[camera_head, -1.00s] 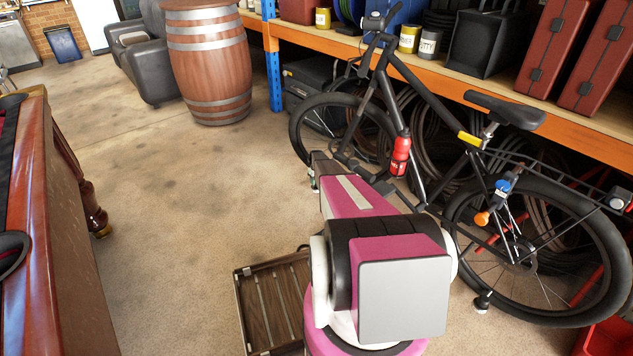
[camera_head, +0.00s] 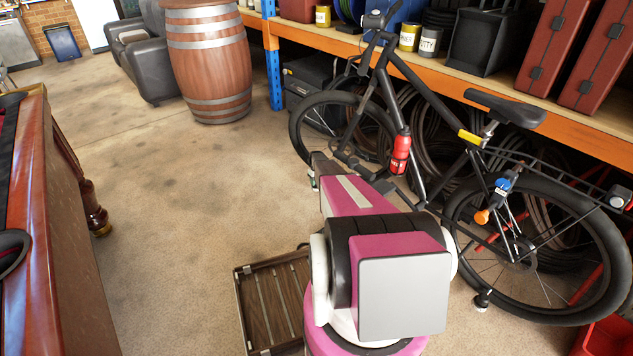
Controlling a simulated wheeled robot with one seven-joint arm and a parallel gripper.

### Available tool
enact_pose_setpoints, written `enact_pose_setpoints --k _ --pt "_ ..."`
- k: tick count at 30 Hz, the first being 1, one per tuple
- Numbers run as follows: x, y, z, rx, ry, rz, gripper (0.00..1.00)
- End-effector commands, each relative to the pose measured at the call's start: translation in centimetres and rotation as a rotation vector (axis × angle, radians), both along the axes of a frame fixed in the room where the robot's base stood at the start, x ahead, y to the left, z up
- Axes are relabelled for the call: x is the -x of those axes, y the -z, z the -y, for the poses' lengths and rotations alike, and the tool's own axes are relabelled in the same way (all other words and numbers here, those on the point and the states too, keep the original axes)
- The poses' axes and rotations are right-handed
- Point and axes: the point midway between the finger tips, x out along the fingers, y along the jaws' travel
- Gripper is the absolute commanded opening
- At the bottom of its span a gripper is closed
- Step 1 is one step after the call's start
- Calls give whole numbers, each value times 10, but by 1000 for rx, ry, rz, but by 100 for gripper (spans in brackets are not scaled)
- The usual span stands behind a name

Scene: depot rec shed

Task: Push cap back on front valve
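A black bicycle (camera_head: 428,92) stands upright in front of the orange shelving, its front wheel (camera_head: 297,118) on the left. The lower part of that wheel is hidden behind my arm. I cannot make out the front valve or a cap. My pink and white arm reaches from the bottom centre towards the front wheel. A dark part at its far end, probably my gripper (camera_head: 321,164), overlaps the wheel's lower edge in the picture. Its fingers cannot be made out, nor whether they touch or hold anything. A small pale and green thing (camera_head: 314,182) shows just below it, too small to identify.
A wooden slatted case (camera_head: 240,305) lies on the floor left of my arm. A pool table (camera_head: 60,240) fills the left edge. A barrel (camera_head: 208,62) and a dark armchair (camera_head: 150,65) stand behind. The floor between is clear. Orange-edged shelving (camera_head: 575,112) runs behind the bicycle.

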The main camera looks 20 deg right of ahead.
Motion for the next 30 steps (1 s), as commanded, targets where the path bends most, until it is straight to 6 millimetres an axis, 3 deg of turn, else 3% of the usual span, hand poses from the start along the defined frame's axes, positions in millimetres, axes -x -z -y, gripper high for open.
enact_pose_setpoints --k 28,29,30 --pt "0 13 0 0 0 0 25" --pt "0 13 0 0 0 0 59" --pt "0 13 0 0 0 0 72"
